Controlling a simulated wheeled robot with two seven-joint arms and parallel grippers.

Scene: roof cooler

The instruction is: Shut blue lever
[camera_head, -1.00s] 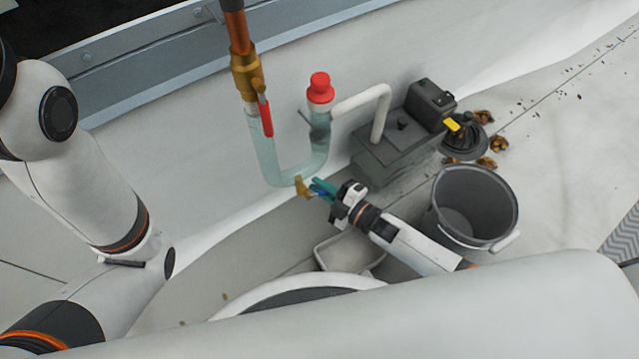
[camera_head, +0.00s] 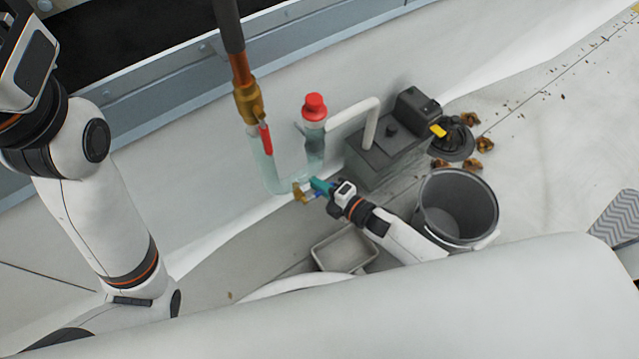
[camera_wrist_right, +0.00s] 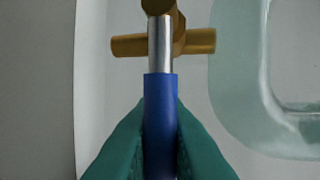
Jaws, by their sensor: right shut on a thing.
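The blue lever (camera_wrist_right: 159,118) has a blue sleeve on a silver stem. The stem runs to a brass valve (camera_wrist_right: 165,42), which also shows at the bottom of the clear U-shaped tube in the head view (camera_head: 300,193). My right gripper (camera_head: 321,188) is at this valve, with its teal fingers (camera_wrist_right: 160,125) on both sides of the blue sleeve, shut on it. In the head view the fingers hide most of the lever. My left arm stands at the left; its fingers do not show.
A lever with a red grip (camera_head: 265,139) hangs on the copper pipe (camera_head: 240,68). A red cap (camera_head: 314,106) tops the clear tube (camera_head: 262,165). A grey pump box (camera_head: 385,155), a dark bucket (camera_head: 430,215) and a shallow tray (camera_head: 346,250) stand near my right arm.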

